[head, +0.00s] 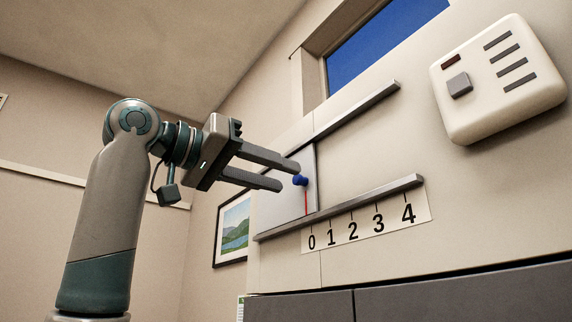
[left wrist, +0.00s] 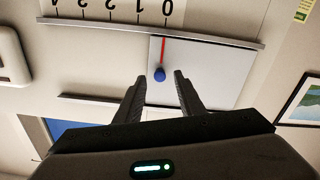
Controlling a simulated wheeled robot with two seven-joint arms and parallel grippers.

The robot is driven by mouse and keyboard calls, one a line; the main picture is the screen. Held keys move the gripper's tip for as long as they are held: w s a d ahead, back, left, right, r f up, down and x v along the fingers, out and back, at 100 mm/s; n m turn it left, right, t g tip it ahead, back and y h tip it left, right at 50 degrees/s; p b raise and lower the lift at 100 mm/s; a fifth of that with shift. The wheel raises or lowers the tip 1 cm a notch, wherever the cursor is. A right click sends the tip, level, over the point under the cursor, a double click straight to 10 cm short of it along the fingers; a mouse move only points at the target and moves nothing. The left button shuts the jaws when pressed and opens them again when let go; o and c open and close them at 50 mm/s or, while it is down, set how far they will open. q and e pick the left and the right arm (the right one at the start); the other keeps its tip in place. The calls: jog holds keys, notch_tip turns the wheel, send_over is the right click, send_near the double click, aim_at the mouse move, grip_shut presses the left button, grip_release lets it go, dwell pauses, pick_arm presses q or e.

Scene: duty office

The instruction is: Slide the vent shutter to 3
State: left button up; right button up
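The vent shutter is a pale panel (head: 273,208) between two grey rails, with a blue knob (head: 300,181) and a red pointer line (head: 306,203). The pointer is at about the 0 mark of the number strip (head: 365,224), which reads 0 to 4. My left gripper (head: 290,177) is open, its fingers pointing at the knob. In the left wrist view the knob (left wrist: 159,74) appears between the two fingertips (left wrist: 160,75), with a gap on each side. The panel (left wrist: 200,72) shows there too. My right gripper is not in view.
The upper rail (head: 355,112) and lower rail (head: 345,207) run along the wall. A white box with slots (head: 497,78) is mounted at the right. A blue window (head: 385,40) is above, a framed picture (head: 233,230) at the left, grey cabinets (head: 460,297) below.

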pick_arm(q)
jog(key=shift+p+x, duration=0.4)
jog(key=shift+x, duration=0.85)
